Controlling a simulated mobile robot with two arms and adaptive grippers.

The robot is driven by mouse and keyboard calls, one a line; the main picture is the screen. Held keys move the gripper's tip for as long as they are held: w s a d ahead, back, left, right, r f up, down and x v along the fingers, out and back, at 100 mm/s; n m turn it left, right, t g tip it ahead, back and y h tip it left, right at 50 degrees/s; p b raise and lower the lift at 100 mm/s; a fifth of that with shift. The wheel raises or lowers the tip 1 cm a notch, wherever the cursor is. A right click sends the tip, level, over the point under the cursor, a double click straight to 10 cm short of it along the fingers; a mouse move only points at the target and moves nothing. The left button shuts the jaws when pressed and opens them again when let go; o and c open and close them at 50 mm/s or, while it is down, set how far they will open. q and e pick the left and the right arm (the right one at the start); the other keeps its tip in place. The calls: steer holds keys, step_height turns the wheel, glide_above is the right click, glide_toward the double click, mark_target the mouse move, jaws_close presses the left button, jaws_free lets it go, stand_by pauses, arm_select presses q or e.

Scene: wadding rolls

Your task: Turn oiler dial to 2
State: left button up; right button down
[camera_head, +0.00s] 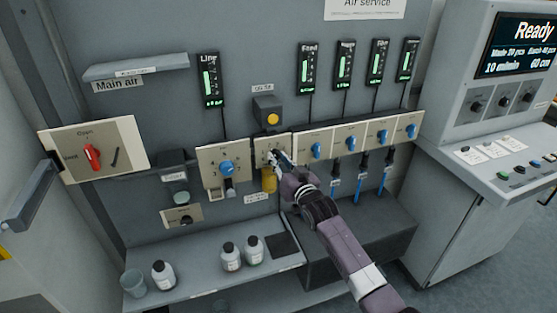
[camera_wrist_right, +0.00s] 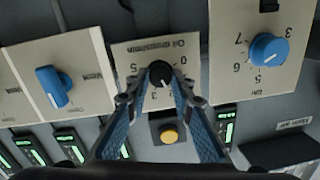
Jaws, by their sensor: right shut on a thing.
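The oiler dial is a black knob (camera_wrist_right: 160,73) on a cream plate (camera_wrist_right: 183,47) marked "Oil drops/min"; the plate also shows in the head view (camera_head: 262,146). In the wrist view the picture is upside down, with numbers around the knob. A pale mark lies on the knob's lower side in that view; the exact number it points to is unclear. My right gripper (camera_head: 278,158) is at the dial, its two fingers on either side of the knob in the wrist view (camera_wrist_right: 161,94), shut on it. The gripper hides most of the dial in the head view. My left gripper is out of view.
A blue line dial (camera_head: 227,168) sits left of the oiler, and several blue valve knobs (camera_head: 317,151) to its right. A yellow button (camera_head: 272,119) is above. A yellow bowl (camera_head: 268,181) hangs below. Bottles (camera_head: 231,256) stand on the lower shelf (camera_head: 200,282).

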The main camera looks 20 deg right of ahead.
steer(key=c, duration=1.7)
jaws_free()
steer(key=s, duration=0.8)
steer(key=s+d, duration=0.1)
steer(key=s, duration=0.3)
steer(key=shift+d+r, duration=0.1)
steer(key=shift+r, duration=0.25)
